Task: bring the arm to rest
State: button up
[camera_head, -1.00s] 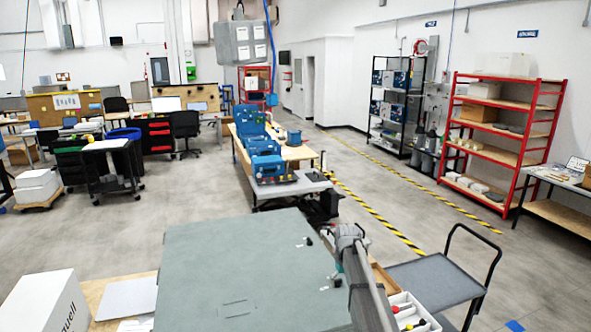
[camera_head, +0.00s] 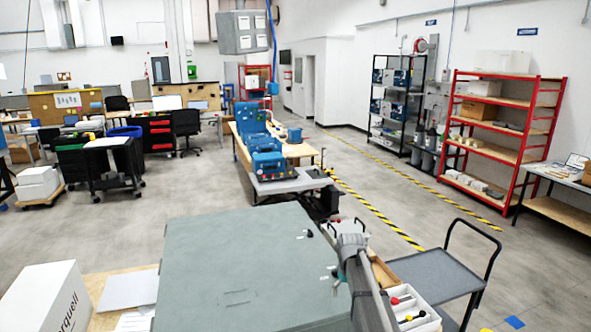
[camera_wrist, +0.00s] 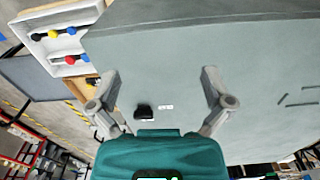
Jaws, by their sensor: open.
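My gripper (camera_wrist: 160,75) shows in the wrist view with its two grey fingers spread wide and nothing between them. It is over the large grey-green analyser cabinet (camera_wrist: 262,62). A small black part (camera_wrist: 144,111) is seen on the cabinet's surface between the fingers, with a small white mark beside it. In the head view the cabinet (camera_head: 235,255) fills the lower middle. My arm reaches along its right edge, and its end hides part of that edge; the fingers are hard to make out there.
A white bin (camera_head: 425,321) with red, yellow and black knobs lies right of the cabinet; it also shows in the wrist view (camera_wrist: 82,46). A grey cart (camera_head: 432,272) stands beyond it. A white box (camera_head: 45,305) is at left. Open floor lies behind, left of a red shelf (camera_head: 500,130).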

jog(key=s+f+m+b, duration=0.1)
jog(key=s+f+b, duration=0.7)
jog(key=s, duration=0.4)
jog(key=s+f+m+b, duration=0.2)
jog(key=s+f+b, duration=0.5)
jog(key=s, duration=0.5)
jog(key=shift+s+d+f+b, duration=0.15)
jog(key=shift+s+f+b, duration=0.2)
jog(key=shift+f, duration=0.4)
jog(key=shift+c, duration=0.3)
